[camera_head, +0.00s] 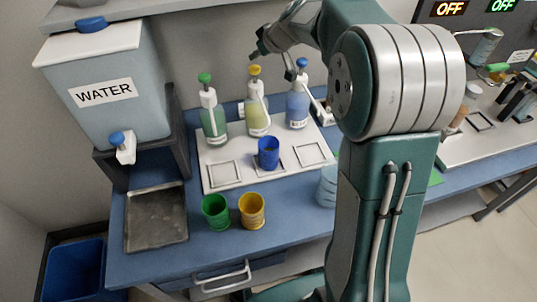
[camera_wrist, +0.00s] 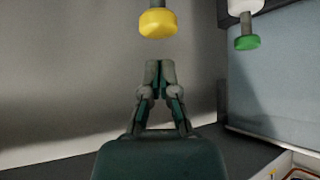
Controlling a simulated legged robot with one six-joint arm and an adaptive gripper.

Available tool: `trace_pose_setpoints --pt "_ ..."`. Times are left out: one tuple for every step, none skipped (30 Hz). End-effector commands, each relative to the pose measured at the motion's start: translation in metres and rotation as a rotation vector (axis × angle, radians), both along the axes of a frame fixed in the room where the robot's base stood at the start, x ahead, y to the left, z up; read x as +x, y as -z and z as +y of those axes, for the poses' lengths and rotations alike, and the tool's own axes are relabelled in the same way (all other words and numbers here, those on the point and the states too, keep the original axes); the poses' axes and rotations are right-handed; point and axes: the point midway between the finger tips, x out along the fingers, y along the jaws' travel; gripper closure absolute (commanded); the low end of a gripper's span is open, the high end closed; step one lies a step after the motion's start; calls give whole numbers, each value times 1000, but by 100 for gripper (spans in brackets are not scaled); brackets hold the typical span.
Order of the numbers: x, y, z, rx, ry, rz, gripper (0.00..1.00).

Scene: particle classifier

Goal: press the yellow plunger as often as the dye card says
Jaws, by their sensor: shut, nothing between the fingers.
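The yellow plunger (camera_head: 254,70) tops the middle dispenser bottle (camera_head: 256,112), which holds yellow liquid. My gripper (camera_head: 256,53) is shut and empty, just above the yellow plunger in the head view. In the wrist view, the shut fingertips (camera_wrist: 159,66) point toward the yellow plunger (camera_wrist: 157,22), with a visible gap between them. A green plunger (camera_head: 204,78) tops the left bottle, and it also shows in the wrist view (camera_wrist: 247,42). A blue plunger (camera_head: 302,63) tops the right bottle. A blue cup (camera_head: 268,152) stands in front of the yellow bottle. I cannot make out a dye card.
Green (camera_head: 215,211) and yellow (camera_head: 252,209) cups stand at the bench front. A water tank (camera_head: 105,85) stands at the left above a metal tray (camera_head: 156,218). My arm hides part of the bench's right side. Two displays read OFF at the upper right.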

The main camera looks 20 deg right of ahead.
Motion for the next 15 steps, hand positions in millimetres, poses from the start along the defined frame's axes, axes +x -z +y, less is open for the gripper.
trace_pose_setpoints --pt "0 0 0 0 0 0 100" --pt "0 -1 0 0 0 0 100" --pt "0 -3 0 -1 0 -2 100" --pt "0 -6 0 0 0 -2 100" --pt "1 -8 0 0 0 -3 100" --pt "1 -12 0 0 0 -3 100" --pt "0 -14 0 0 -1 -2 100" --pt "0 -17 0 0 -1 -2 100" --pt "0 -20 0 0 -1 -1 100" --pt "0 -23 0 0 0 -2 100" --pt "0 -26 0 0 0 -2 100" --pt "0 -29 0 0 0 -2 100" --pt "0 -31 0 0 -1 -2 100" --pt "0 -34 0 0 -1 -1 100" --pt "0 -38 0 -1 -1 -3 100"
